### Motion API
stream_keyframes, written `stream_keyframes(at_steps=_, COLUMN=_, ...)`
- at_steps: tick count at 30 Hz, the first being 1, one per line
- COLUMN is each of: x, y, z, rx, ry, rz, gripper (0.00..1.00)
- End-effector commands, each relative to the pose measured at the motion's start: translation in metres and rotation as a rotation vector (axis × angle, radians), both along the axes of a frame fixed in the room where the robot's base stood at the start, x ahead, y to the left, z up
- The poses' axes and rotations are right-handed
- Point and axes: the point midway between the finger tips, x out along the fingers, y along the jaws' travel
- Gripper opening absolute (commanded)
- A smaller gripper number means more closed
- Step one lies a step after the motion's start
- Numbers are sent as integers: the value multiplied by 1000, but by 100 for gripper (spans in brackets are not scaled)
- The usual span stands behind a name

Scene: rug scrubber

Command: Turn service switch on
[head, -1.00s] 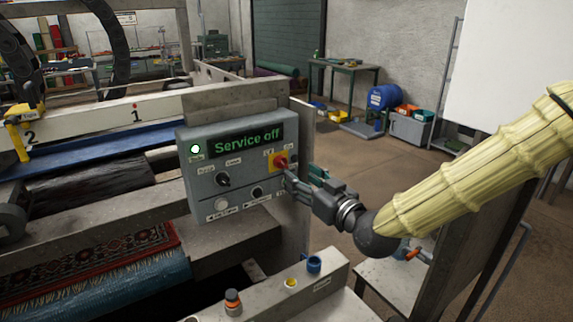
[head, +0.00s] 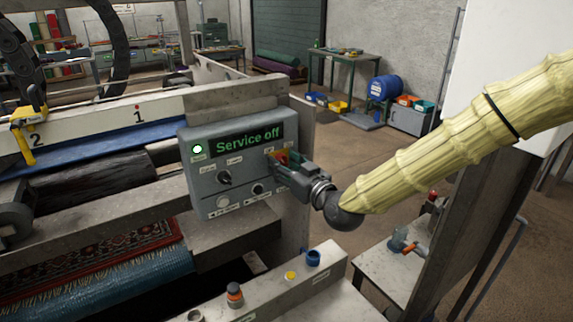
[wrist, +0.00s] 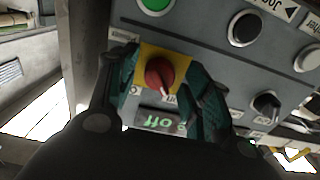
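The service switch is a red rotary knob on a yellow plate, on the right side of the grey control panel (head: 215,203). In the wrist view the red knob (wrist: 160,74) sits between the two green-padded fingers of my gripper (wrist: 163,90). The fingers stand apart on either side, with the yellow plate (wrist: 172,57) showing between them. In the head view my gripper (head: 279,162) is at the panel and covers most of the knob. The panel's display (head: 247,138) reads "Service off" in green.
A green lamp (head: 197,149) is lit at the panel's left. A black selector knob (head: 224,178) is lower left of the switch. Below the panel is a ledge with a blue ring-shaped part (head: 312,257) and an orange-banded button (head: 234,293).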

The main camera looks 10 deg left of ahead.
Motion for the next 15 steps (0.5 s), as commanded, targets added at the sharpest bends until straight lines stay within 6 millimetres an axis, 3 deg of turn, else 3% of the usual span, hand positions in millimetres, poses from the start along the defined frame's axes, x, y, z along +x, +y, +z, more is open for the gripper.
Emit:
stream_keyframes(at_steps=1, x=0, y=0, z=0, rx=0, ry=0, rz=0, gripper=36)
stream_keyframes(at_steps=6, x=0, y=0, z=0, rx=0, ry=0, rz=0, gripper=6)
stream_keyframes(at_steps=15, x=0, y=-1, z=-1, rx=19, ry=19, rz=-1, gripper=6)
